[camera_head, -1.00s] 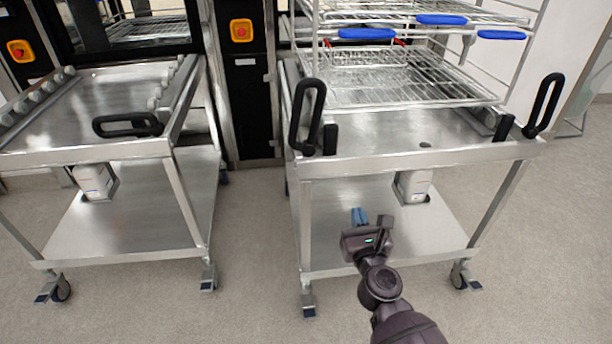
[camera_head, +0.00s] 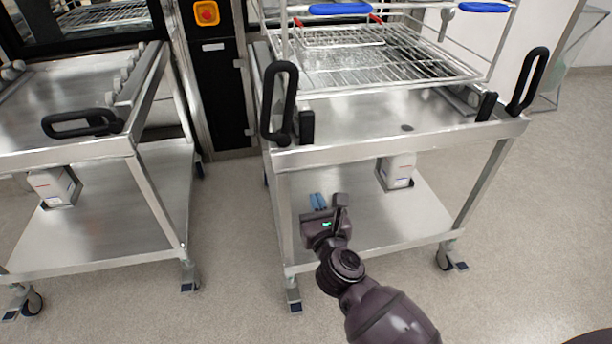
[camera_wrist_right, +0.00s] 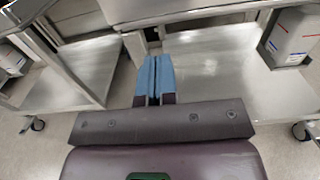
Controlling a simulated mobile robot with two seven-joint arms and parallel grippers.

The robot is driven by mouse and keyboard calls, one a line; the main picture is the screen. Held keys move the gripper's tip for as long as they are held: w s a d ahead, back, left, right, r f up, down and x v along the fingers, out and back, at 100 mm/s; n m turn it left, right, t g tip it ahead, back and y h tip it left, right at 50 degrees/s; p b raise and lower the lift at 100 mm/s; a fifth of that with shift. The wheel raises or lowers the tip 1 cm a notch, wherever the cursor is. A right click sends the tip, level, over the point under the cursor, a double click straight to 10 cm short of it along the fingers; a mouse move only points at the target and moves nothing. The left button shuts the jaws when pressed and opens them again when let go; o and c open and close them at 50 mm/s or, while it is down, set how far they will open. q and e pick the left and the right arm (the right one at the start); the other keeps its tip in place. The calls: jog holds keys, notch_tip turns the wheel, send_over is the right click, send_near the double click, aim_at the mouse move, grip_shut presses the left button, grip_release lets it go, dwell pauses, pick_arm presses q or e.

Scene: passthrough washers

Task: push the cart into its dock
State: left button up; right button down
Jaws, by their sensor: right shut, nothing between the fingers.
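A steel cart (camera_head: 350,138) stands at the centre right, with two black loop handles (camera_head: 279,103) and (camera_head: 527,80) at its near edge. A wire rack (camera_head: 390,62) with blue handles sits on it. My right gripper (camera_head: 319,200) is in front of the cart, below its top edge and over the lower shelf in the picture. Its blue fingertips are together and empty. They also show in the right wrist view (camera_wrist_right: 155,78), apart from the handles. I cannot tell whether the gripper touches the cart. The cart's far end and any dock there are hidden behind the rack. My left gripper is out of view.
A second steel cart (camera_head: 70,150) stands at the left before a glass-fronted washer. A black panel (camera_head: 215,80) with a red and yellow button stands between the carts. A white container (camera_head: 397,170) hangs under the right cart. Open floor (camera_head: 545,220) lies to the right.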

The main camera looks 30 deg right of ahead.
aim_at(305, 169)
jog(key=b+x, duration=0.1)
jog(key=x, duration=0.6)
jog(key=shift+w+f, duration=0.15)
jog(key=shift+w, duration=0.15)
jog(key=shift+w+d, duration=0.2)
jog(key=shift+w, duration=0.4)
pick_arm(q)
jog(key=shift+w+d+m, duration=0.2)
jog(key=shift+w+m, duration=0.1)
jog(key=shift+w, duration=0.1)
pick_arm(e)
jog(key=shift+w+r, duration=0.1)
jog(key=shift+r, duration=0.1)
